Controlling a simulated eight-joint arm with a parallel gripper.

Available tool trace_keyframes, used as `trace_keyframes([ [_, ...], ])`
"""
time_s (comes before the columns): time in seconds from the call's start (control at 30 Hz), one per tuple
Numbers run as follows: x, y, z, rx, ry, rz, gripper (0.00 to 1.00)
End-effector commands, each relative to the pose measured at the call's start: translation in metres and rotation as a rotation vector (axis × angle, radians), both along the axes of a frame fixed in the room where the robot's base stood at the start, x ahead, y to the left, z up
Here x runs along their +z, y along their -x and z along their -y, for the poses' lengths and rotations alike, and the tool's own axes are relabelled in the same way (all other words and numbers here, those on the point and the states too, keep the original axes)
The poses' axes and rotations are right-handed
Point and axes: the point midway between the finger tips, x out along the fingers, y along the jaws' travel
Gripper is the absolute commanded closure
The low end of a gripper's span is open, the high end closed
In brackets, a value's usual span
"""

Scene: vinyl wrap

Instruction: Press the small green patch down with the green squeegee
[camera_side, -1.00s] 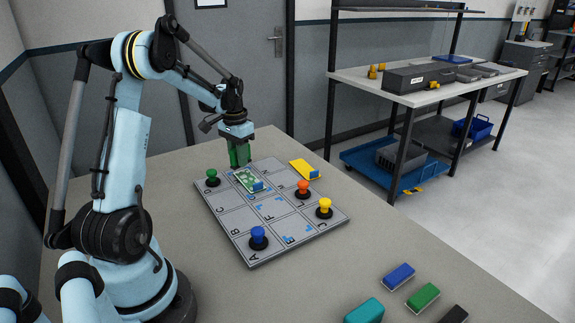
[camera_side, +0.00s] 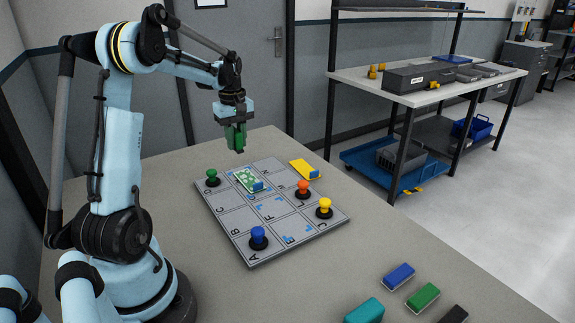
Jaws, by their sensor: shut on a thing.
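The small green patch (camera_side: 247,180) lies on the grey lettered board, in a cell near its back left. It is green with pale marks and has a blue tab at its lower right. My gripper (camera_side: 236,139) is shut on a green block, which I take to be the green squeegee (camera_side: 235,136). The squeegee hangs upright above the back edge of the board, behind the patch and apart from it. Its lower end is small and dark in this view.
The lettered board (camera_side: 233,222) carries a green knob (camera_side: 212,178), blue knob (camera_side: 258,238), orange knob (camera_side: 303,187) and yellow knob (camera_side: 324,207). A yellow piece (camera_side: 306,170) lies at its back right. Blue, green, teal and black blocks lie at the front right. Table between is clear.

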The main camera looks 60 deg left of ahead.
Motion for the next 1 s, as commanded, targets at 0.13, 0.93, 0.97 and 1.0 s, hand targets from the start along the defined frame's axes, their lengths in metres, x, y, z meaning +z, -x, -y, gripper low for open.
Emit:
trace_keyframes([
  [0.13, -0.005, 0.0, 0.0, 0.0, 0.0, 0.0, 0.99],
  [0.93, -0.053, 0.0, 0.0, -0.002, 0.0, 0.0, 0.99],
  [0.97, -0.055, 0.0, 0.0, -0.002, 0.0, 0.0, 0.99],
  [1.0, -0.057, 0.0, 0.0, -0.002, 0.0, 0.0, 0.99],
])
